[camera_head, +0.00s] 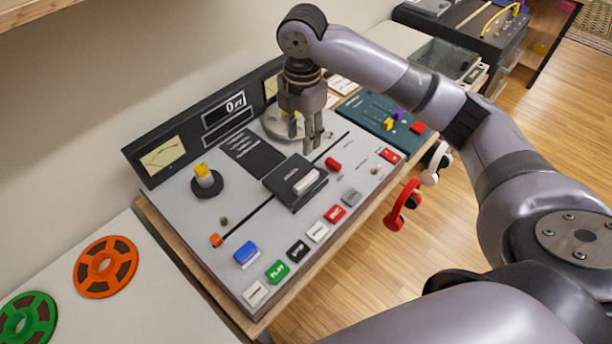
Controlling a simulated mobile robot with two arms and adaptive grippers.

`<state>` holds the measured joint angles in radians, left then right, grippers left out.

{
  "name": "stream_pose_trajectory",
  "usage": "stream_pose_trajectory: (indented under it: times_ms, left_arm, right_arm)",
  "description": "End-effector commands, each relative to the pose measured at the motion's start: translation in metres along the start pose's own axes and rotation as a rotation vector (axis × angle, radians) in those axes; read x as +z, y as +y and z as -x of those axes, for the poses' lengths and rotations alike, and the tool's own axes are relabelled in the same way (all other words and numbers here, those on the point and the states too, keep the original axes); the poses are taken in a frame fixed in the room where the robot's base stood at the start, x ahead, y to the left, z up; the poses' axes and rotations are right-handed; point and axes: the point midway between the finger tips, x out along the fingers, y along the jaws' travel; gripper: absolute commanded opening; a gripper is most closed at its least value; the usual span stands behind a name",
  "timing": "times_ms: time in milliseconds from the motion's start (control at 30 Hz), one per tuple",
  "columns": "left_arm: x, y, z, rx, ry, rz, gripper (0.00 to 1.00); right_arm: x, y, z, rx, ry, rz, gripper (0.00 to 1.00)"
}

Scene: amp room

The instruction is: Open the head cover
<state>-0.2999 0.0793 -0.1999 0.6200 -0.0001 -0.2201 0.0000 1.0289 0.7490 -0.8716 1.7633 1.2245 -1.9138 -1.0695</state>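The head cover (284,190) is a black box with a white handle (307,182) on top. It sits in the middle of the grey tape machine panel (215,220) and looks closed and flat. My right gripper (312,142) hangs fingers down just behind the cover, above the panel's rear part and apart from the white handle. Its fingers look close together, but I cannot tell how far they are open. Nothing shows between them. My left gripper is not in view.
A yellow-topped spindle (204,178) stands left of the cover; a metal disc (281,122) lies behind my gripper. Coloured buttons (277,271) line the front edge. Orange (104,266) and green (24,316) reels lie at left. Red headphones (402,204) hang at right.

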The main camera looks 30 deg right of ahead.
Motion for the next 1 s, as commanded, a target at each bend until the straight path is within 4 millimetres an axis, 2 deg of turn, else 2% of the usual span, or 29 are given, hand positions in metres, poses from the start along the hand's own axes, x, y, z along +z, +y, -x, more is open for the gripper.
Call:
stream_pose_trajectory:
  times_ms: [100, 267, 367, 800, 1000]
  left_arm:
    - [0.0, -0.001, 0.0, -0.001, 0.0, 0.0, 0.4]
    - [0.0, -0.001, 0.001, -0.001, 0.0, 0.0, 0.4]
    - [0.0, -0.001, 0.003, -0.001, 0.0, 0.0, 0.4]
    - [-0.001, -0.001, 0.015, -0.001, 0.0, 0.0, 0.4]
    - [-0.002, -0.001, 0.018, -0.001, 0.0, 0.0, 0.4]
  right_arm:
    - [0.01, 0.0, 0.013, -0.011, -0.007, 0.019, 0.37]
    - [0.012, -0.001, 0.007, -0.018, -0.005, 0.026, 0.37]
    - [0.012, -0.002, -0.008, -0.02, -0.004, 0.024, 0.37]
    - [0.012, -0.004, -0.103, -0.018, -0.004, 0.025, 0.37]
    - [0.012, -0.003, -0.138, -0.016, -0.006, 0.024, 0.37]
